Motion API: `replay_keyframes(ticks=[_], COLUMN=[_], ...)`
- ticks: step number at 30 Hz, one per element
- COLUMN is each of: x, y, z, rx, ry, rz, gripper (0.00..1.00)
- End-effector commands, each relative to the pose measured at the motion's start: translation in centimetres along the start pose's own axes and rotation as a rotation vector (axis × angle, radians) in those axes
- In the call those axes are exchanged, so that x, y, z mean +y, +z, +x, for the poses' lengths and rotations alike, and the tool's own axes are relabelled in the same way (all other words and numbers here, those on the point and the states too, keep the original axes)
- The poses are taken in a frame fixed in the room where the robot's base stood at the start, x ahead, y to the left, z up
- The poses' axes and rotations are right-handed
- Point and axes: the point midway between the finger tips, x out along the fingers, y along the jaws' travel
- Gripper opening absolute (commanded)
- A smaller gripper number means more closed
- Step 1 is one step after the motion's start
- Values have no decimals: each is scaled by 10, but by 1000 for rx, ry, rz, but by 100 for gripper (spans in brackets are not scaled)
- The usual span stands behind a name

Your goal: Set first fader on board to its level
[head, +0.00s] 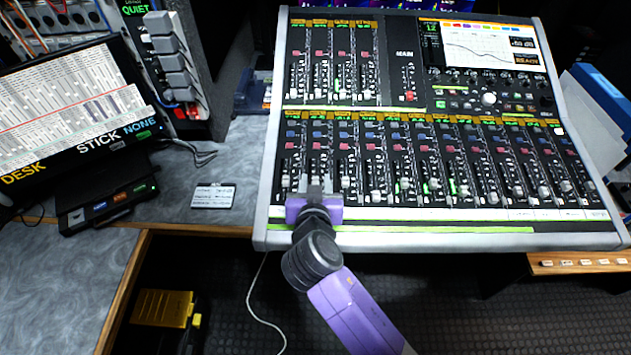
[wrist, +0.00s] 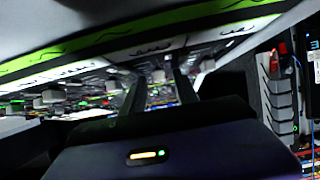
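The mixing board (head: 263,215) is a grey-framed console with fader strips in an upper and a lower row. The leftmost fader of the lower row (head: 285,181) has a light cap low in its slot. My gripper (head: 315,184) is over the lower edge of the lower row, in front of the second strip, just right of that leftmost cap. Its two fingers stand apart in the wrist view (wrist: 160,88), with a pale cap-like shape seen between them. The fingers hide part of the second strip, and contact with any cap cannot be told.
A desk screen (head: 65,115) and a small labelled card (head: 213,196) are at left. A column of grey levers (head: 172,60) stands behind them. A yellow-topped case (head: 163,308) is on the floor. Papers and a blue binder (head: 600,95) lie at right.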

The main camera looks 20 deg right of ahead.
Motion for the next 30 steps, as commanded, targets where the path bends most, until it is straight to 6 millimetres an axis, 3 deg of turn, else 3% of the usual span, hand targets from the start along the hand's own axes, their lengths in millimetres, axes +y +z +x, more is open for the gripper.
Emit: replay_keyframes(ticks=[4, 9, 30], x=[0, 0, 0], y=[0, 0, 0], z=[0, 0, 0], rx=[0, 0, 0], ry=[0, 0, 0], rz=[0, 0, 0], gripper=[32, 0, 0])
